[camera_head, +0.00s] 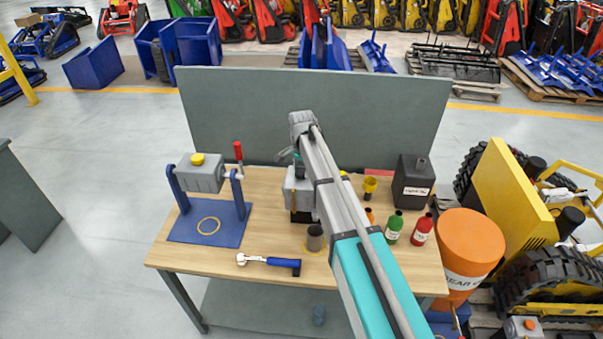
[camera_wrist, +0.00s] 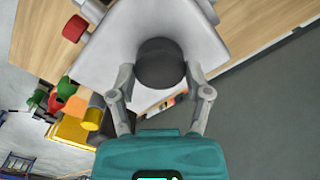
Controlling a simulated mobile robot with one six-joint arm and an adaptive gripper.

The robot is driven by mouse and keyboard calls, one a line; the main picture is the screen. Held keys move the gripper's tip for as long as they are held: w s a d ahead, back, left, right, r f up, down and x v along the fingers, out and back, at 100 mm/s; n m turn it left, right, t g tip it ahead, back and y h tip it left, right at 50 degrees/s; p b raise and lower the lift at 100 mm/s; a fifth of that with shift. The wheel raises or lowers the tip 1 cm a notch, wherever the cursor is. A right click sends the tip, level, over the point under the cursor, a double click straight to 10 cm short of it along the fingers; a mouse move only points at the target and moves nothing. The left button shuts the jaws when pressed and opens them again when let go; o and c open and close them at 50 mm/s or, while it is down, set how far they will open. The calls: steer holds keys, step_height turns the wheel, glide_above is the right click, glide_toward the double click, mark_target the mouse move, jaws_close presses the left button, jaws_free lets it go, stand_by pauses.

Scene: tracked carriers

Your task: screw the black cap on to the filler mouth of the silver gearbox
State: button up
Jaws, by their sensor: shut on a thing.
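My gripper (camera_wrist: 159,76) is shut on the black cap (camera_wrist: 160,60), one finger on each side of it in the wrist view. The cap is round and dark and lies over the pale top of the silver gearbox (camera_wrist: 103,50). The filler mouth is hidden beneath the cap, so I cannot tell whether the cap touches it or how far it is seated. In the head view the silver gearbox (camera_head: 297,184) stands mid-bench, partly hidden by my arm. The cap cannot be made out there.
A blue stand (camera_head: 226,228) with a grey box (camera_head: 200,174) and yellow cap is at bench left. A blue-handled wrench (camera_head: 270,262) lies in front. Green (camera_head: 394,228) and red (camera_head: 421,230) bottles and a dark can (camera_head: 412,182) stand right. A grey panel (camera_head: 315,110) rises behind.

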steer(key=shift+m, duration=1.6)
steer(key=o, duration=1)
steer(key=shift+o, duration=0.2)
steer(key=shift+n, duration=0.3)
steer(key=n, duration=0.6)
steer(key=shift+n, duration=1.6)
